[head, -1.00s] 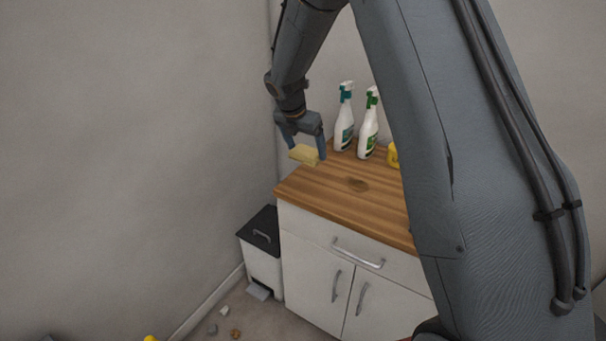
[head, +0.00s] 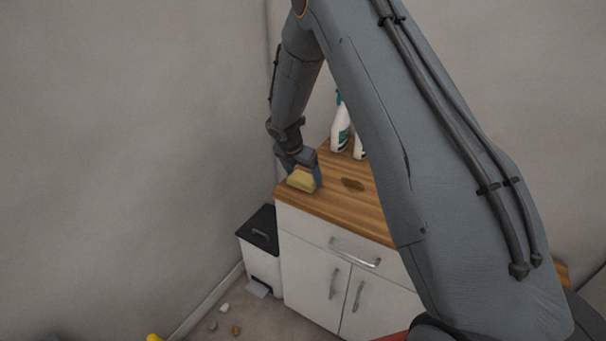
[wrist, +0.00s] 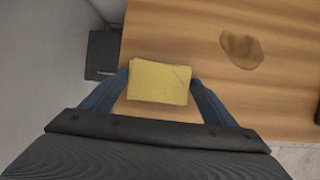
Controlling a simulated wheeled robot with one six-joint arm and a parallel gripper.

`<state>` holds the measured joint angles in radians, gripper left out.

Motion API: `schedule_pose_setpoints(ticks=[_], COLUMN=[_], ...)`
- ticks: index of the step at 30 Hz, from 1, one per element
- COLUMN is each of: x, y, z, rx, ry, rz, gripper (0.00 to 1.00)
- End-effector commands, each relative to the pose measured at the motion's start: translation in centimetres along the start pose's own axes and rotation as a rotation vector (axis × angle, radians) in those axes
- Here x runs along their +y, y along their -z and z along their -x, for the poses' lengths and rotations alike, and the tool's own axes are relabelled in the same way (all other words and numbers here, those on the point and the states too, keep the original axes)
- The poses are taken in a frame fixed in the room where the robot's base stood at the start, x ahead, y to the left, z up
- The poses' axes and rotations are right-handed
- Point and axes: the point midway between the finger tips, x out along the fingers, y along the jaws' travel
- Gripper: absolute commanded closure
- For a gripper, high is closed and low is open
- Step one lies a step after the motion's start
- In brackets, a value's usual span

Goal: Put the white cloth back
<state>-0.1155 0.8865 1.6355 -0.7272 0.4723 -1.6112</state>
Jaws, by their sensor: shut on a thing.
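My gripper (head: 302,172) is shut on a yellow sponge-like block (head: 301,180) at the left end of the wooden counter top (head: 320,204). In the wrist view the yellow block (wrist: 159,82) sits between the two blue fingers, with wood behind it. It is at or just above the wood; I cannot tell whether it touches. I see no white cloth in either view. A brown stain (head: 352,185) lies on the counter, right of my gripper, and also shows in the wrist view (wrist: 241,49).
A white spray bottle (head: 340,128) stands at the back of the counter, with another (head: 359,147) partly hidden by my arm. A bin with a black lid (head: 262,231) stands left of the white cabinet (head: 312,262). Small bits of litter (head: 236,330) lie on the floor.

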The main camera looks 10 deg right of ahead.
Motion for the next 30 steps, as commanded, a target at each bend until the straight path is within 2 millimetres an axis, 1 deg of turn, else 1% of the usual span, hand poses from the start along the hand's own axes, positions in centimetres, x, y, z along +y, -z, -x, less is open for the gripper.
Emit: schedule_pose_setpoints(ticks=[6, 7, 10, 19, 23, 26, 30], x=[0.0, 0.0, 0.0, 0.0, 0.0, 0.1, 0.1], y=[0.1, 0.1, 0.1, 0.1, -0.1, 0.0, 0.0], z=[-0.3, -0.3, -0.2, -0.1, 0.5, 1.5, 3.9], rx=[0.0, 0.0, 0.0, 0.0, -0.001, -0.001, -0.002], ry=[0.001, 0.001, 0.001, 0.001, 0.0, -0.001, -0.002], rz=[0.0, 0.0, -0.001, -0.001, 0.0, -0.002, -0.001], gripper=[0.37, 0.18, 0.01, 0.01, 0.01, 0.01, 0.01])
